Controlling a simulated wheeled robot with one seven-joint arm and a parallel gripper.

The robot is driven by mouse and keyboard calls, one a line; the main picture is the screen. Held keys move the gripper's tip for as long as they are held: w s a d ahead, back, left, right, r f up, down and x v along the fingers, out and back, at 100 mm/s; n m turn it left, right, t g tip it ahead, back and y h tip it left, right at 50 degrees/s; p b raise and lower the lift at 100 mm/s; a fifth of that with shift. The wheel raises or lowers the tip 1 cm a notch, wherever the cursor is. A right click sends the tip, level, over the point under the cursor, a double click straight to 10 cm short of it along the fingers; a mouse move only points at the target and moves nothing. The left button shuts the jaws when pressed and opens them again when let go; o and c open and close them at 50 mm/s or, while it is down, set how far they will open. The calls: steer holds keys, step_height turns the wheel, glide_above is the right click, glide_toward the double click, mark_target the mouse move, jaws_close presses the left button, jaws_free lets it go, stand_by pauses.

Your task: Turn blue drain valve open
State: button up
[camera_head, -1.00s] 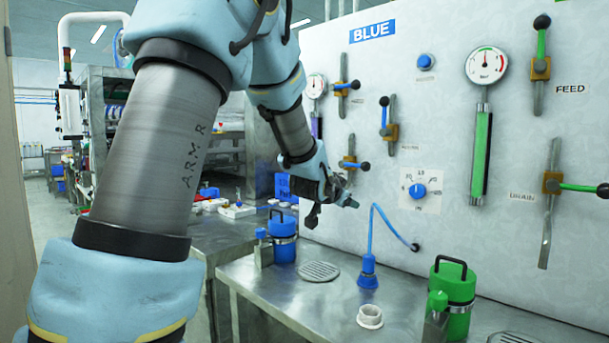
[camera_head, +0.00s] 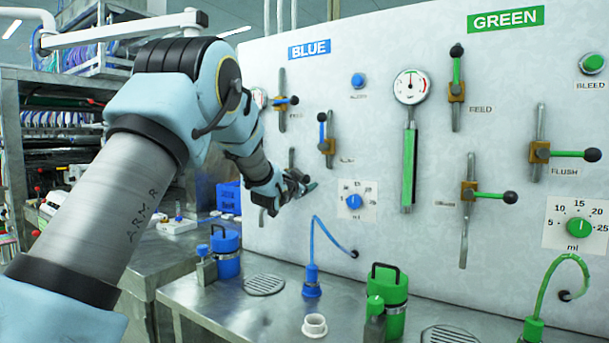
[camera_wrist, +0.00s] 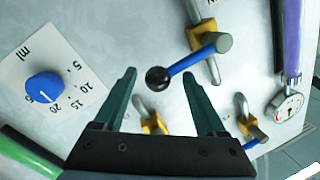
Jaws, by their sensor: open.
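The blue drain valve shows in the wrist view as a blue lever (camera_wrist: 185,64) with a black ball knob (camera_wrist: 157,79), on a brass body and grey pipe. In the head view only the top of its pipe (camera_head: 292,157) shows; my gripper hides the lever. My gripper (camera_head: 304,187) is at the lower part of the blue panel. In the wrist view the fingers of my gripper (camera_wrist: 159,77) are apart, and the knob appears between their tips. I cannot tell the depth between knob and fingertips. Nothing is held.
Close by are the blue feed valve (camera_head: 283,101), blue flush valve (camera_head: 326,139) and blue dial (camera_head: 354,202). Below on the steel bench (camera_head: 205,305) stand a blue canister (camera_head: 226,254), a blue nozzle with hose (camera_head: 312,282) and a white cup (camera_head: 314,326).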

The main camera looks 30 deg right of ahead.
steer(key=shift+w+d, duration=0.35)
steer(key=shift+d, duration=0.15)
steer(key=c, duration=1.1)
steer(key=shift+f, duration=0.1)
jaws_close()
steer(key=shift+f, duration=0.15)
